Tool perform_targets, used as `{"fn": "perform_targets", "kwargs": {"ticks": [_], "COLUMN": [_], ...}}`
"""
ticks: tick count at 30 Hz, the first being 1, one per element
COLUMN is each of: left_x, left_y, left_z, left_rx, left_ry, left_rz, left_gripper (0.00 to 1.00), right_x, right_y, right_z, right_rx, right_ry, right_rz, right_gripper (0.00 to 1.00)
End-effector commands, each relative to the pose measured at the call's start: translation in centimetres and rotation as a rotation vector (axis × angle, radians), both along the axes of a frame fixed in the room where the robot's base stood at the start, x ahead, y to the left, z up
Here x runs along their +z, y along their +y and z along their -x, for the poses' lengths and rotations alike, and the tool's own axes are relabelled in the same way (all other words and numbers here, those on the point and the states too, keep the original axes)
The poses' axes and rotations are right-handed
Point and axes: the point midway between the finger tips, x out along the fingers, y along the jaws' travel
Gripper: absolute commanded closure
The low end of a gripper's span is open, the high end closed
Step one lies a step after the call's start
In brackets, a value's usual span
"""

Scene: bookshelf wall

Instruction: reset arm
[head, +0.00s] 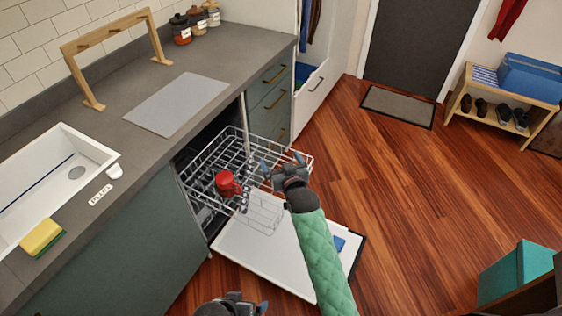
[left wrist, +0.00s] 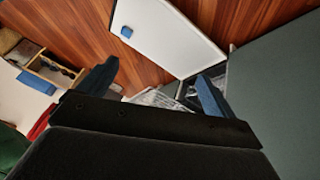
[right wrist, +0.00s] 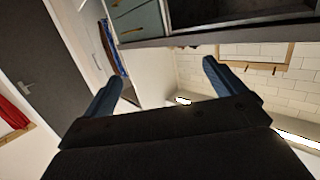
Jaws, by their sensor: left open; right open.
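My right gripper (head: 282,163) is at the end of the green-sleeved arm, over the right part of the pulled-out dishwasher rack. Its two blue-tipped fingers are apart with nothing between them, as the right wrist view (right wrist: 165,85) also shows. My left gripper (head: 240,304) is at the bottom edge of the head view, low in front of the dishwasher door. In the left wrist view (left wrist: 157,85) its fingers are spread and empty. A red mug (head: 227,184) sits in the rack (head: 205,152), left of my right gripper and apart from it.
The dishwasher door (head: 270,258) lies open, with a small blue item (head: 339,243) on it. The grey counter (head: 120,118) holds a sink (head: 60,180), a yellow sponge (head: 41,238) and jars (head: 181,30). A teal box (head: 520,268) stands at lower right. Floor (head: 400,200) on the right is clear.

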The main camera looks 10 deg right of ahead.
Motion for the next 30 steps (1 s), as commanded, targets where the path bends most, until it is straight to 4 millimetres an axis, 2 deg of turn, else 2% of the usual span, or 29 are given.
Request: {"fn": "perform_targets", "kwargs": {"ticks": [12,16,20,25,27,30], "left_x": [0.0,0.5,1.8,4.0,5.0,6.2], "left_y": [0.0,0.9,3.1,6.9,8.4,10.2], "left_z": [0.0,-0.2,-0.4,-0.6,-0.6,-0.5], "left_rx": [0.0,0.004,0.014,0.036,0.046,0.06], "left_ry": [0.0,0.002,0.015,0.039,0.05,0.064], "left_rz": [-0.001,-0.017,-0.058,-0.132,-0.162,-0.196], "left_gripper": [0.09,0.09,0.09,0.09,0.09,0.09], "right_x": [-0.1,-1.1,-3.5,-6.7,-7.4,-8.0], "right_y": [0.0,-0.8,-2.6,-5.9,-7.1,-8.4], "right_z": [0.1,1.7,6.0,14.5,18.2,22.7], "right_rx": [0.0,-0.002,-0.006,-0.015,-0.019,-0.023], "right_ry": [0.004,0.06,0.204,0.468,0.574,0.697], "right_rz": [0.001,0.013,0.042,0.094,0.115,0.141], "right_gripper": [0.05,0.05,0.05,0.05,0.05,0.05]}}
